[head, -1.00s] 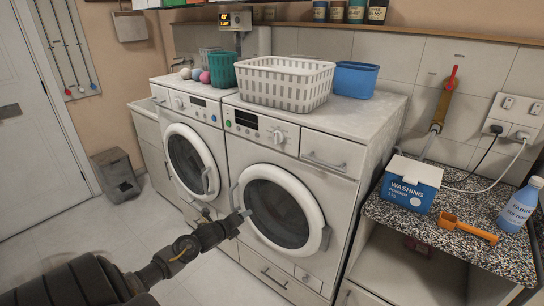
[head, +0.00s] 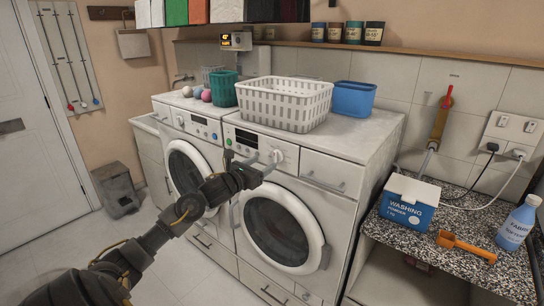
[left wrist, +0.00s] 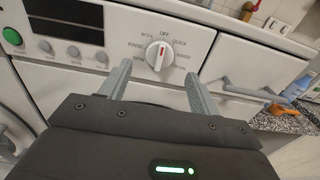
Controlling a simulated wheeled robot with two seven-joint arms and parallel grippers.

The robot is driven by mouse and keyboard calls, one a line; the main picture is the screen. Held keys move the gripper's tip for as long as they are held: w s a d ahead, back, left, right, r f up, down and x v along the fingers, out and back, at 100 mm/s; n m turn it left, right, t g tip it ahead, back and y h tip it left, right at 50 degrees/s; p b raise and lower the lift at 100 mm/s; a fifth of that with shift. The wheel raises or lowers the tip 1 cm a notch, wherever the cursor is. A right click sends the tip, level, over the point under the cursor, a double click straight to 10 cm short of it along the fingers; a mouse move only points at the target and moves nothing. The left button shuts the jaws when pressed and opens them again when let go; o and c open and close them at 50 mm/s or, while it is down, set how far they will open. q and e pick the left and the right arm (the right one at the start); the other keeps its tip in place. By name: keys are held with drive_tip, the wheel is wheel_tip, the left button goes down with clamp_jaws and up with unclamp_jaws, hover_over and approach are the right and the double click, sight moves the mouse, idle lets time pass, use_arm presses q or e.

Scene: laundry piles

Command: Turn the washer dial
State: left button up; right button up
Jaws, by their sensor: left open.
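The nearer washer (head: 283,225) is white with a round glass door, and its control panel runs along the top front. Its dial (left wrist: 160,55) is a round white knob with a red mark pointing up towards the OFF label in the left wrist view. In the head view the dial (head: 278,156) shows right beside my fingertips. My left gripper (head: 254,163) is open in front of the panel. In the left wrist view its two grey fingers (left wrist: 158,76) stand apart, one to each side of the dial and below it. Contact with the dial cannot be told. My right gripper is not in view.
A second washer (head: 189,177) stands on the left. A white basket (head: 285,103) and blue tub (head: 352,98) sit on top. A drawer handle (head: 325,183) juts out right of the dial. A washing powder box (head: 408,203) and orange scoop (head: 466,246) lie on the right counter.

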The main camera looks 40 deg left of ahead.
sight(274, 157)
use_arm(q)
drive_tip(key=w+p, duration=0.1)
drive_tip(key=w, duration=0.5)
drive_tip(key=c, duration=0.9)
